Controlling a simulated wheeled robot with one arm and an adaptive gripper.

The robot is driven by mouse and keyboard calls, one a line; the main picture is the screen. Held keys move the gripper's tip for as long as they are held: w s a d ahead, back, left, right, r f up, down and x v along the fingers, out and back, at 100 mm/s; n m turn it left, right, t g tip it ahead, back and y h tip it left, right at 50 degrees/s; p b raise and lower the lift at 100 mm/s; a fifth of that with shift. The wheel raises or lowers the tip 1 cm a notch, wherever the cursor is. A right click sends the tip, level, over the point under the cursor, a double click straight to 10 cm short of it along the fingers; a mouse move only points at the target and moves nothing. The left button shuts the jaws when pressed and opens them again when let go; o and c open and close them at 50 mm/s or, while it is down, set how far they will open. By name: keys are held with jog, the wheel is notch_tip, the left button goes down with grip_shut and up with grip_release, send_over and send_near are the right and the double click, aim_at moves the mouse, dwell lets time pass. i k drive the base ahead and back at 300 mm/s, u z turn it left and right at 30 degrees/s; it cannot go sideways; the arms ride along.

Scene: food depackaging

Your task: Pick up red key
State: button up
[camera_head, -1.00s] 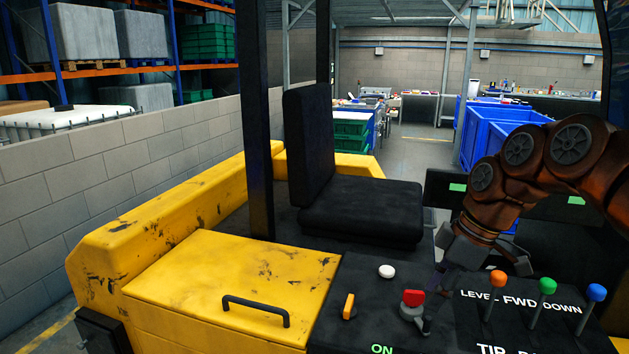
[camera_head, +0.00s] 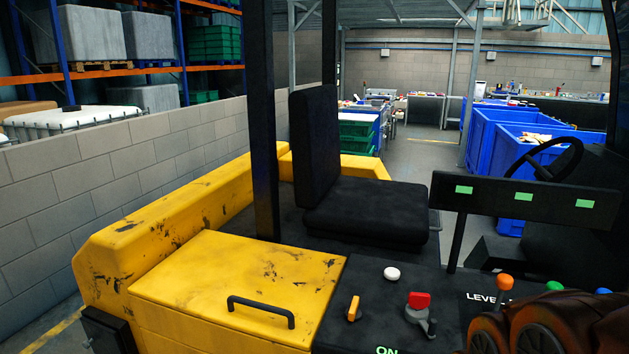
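The red key (camera_head: 420,300) stands upright in a grey key switch (camera_head: 416,315) on the black control panel of the yellow forklift. Nothing covers it. Brown links of my arm show at the lower right corner, over the right part of the panel. My gripper is out of the picture, so I cannot see its fingers or whether it holds anything.
Left of the key are a white button (camera_head: 391,273) and an orange switch (camera_head: 353,308). Right of it are an orange-topped lever (camera_head: 505,281) and a green one (camera_head: 554,286). A black bar (camera_head: 520,197) and steering wheel (camera_head: 545,160) stand behind. The black seat (camera_head: 366,211) is beyond.

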aim_at(418, 301)
jog(key=u, duration=0.35)
jog(key=k, duration=0.45)
jog(key=u, duration=0.8)
jog(key=i, duration=0.85)
jog(key=z, duration=0.55)
